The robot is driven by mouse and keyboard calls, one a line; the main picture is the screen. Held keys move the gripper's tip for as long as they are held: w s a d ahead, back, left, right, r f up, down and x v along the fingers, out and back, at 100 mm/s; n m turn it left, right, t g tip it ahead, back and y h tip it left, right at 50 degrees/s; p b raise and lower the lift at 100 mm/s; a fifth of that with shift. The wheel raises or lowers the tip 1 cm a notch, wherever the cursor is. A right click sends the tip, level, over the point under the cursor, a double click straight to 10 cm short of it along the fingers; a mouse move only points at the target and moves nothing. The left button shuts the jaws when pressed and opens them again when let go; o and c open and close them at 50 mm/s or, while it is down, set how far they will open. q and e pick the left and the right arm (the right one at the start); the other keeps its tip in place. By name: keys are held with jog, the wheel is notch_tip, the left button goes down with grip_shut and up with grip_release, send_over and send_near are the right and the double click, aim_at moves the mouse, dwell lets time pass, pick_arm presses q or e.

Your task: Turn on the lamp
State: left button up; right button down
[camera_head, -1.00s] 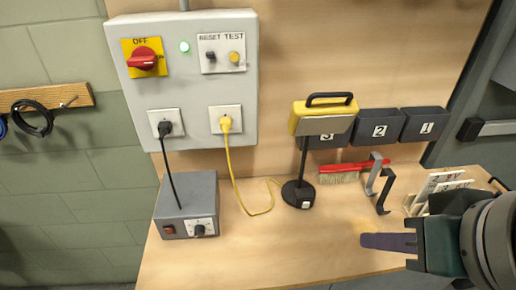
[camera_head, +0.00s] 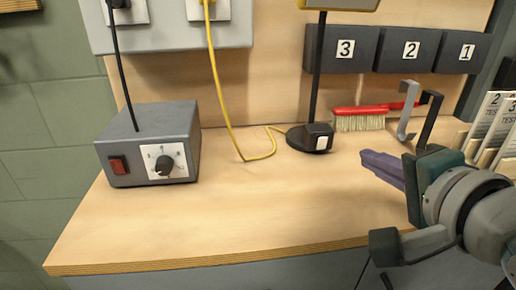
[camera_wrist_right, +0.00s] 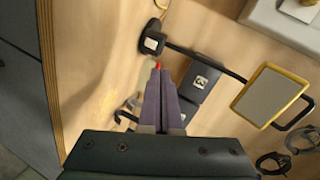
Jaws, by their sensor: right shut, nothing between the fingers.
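The lamp has a black base (camera_head: 301,137) on the bench, with a white switch (camera_head: 321,142) on the base's front block. Its black post rises to a yellow head (camera_head: 345,4), cut off at the top of the head view. The right wrist view shows the base (camera_wrist_right: 151,44) and the pale panel of the head (camera_wrist_right: 268,95). My right gripper (camera_head: 366,160) is shut and empty. Its purple fingers point left towards the base, to the right of the switch and apart from it. They also show in the wrist view (camera_wrist_right: 161,76). My left gripper is out of view.
A grey power box (camera_head: 150,145) with a red switch and a dial stands at the left. A yellow cable (camera_head: 235,130) runs to the lamp. A red brush (camera_head: 362,118), hooks (camera_head: 408,112) and numbered bins (camera_head: 344,49) are behind the gripper. The front middle of the bench is clear.

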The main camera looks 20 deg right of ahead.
jog(key=f+b, duration=0.1)
jog(key=f, duration=0.1)
jog(key=w+f+m+b, duration=0.1)
jog(key=f+b, duration=0.1)
jog(key=d+f+m+t+b, duration=0.1)
jog(key=f+b, duration=0.1)
jog(key=shift+w, duration=0.3)
jog(key=shift+w+d+f+m+t+h+b, duration=0.2)
jog(key=shift+m+t+h+b, duration=0.1)
jog(key=shift+m+b, duration=0.15)
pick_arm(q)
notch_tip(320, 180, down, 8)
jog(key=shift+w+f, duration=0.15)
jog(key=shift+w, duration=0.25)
pick_arm(e)
jog(key=shift+r, duration=0.1)
jog(key=b, duration=0.3)
send_near(323, 141)
jog(key=x, duration=0.5)
jog(key=shift+w+d+f, duration=0.1)
jog(key=shift+w+f, duration=0.05)
jog(key=shift+f, duration=0.05)
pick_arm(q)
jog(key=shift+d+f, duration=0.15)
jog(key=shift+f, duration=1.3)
pick_arm(e)
jog(key=shift+w+d+r, duration=0.1)
jog(key=shift+w, duration=0.45)
